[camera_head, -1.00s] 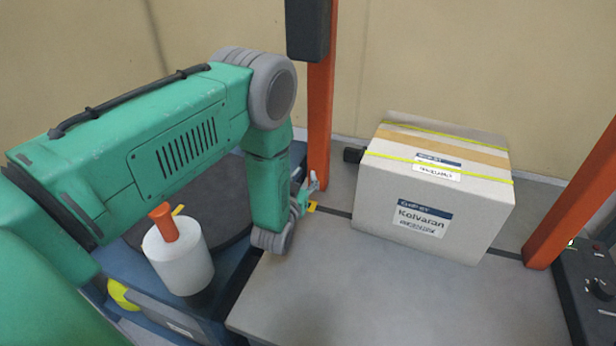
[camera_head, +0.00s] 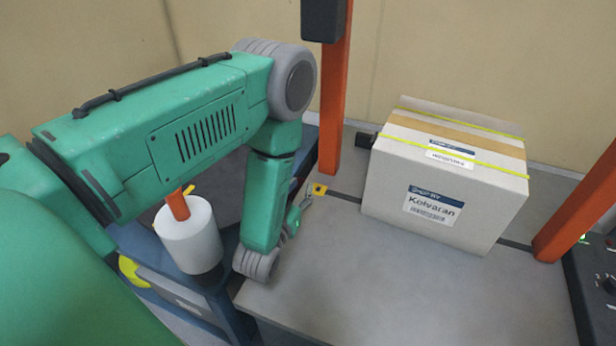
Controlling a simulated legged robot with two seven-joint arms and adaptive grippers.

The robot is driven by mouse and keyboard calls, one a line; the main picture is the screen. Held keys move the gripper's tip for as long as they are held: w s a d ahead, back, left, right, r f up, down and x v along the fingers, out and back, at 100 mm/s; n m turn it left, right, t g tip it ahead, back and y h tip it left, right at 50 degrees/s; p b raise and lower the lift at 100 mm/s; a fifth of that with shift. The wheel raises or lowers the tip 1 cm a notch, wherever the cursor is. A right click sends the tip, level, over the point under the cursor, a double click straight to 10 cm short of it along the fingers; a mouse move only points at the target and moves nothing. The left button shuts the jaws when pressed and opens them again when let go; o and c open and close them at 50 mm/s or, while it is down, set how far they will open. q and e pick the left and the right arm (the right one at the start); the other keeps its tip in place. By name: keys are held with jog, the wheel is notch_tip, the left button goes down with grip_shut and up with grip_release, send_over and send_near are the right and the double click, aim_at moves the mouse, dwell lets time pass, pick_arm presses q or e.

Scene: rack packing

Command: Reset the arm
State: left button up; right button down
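My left arm is green with grey joints. It reaches in from the left and bends down at its elbow over the left edge of the grey table (camera_head: 400,300). My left gripper (camera_head: 303,204) shows small beyond the wrist, low near the table, left of the box and apart from it. The wrist partly hides it, and its fingers are too small to read. The cardboard box (camera_head: 440,195) stands upright on the table with yellow-green straps, brown tape and a "Kolvaran" label. My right gripper is out of view.
Orange posts stand behind my gripper (camera_head: 335,110) and right of the box (camera_head: 575,205). A white roll (camera_head: 190,240) with an orange handle stands on a blue cart below my arm. A dark control box (camera_head: 595,285) is at right. The front tabletop is clear.

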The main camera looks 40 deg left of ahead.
pick_arm(q)
jog(key=shift+s+d, duration=0.15)
jog(key=shift+s, duration=0.15)
jog(key=shift+r, duration=0.1)
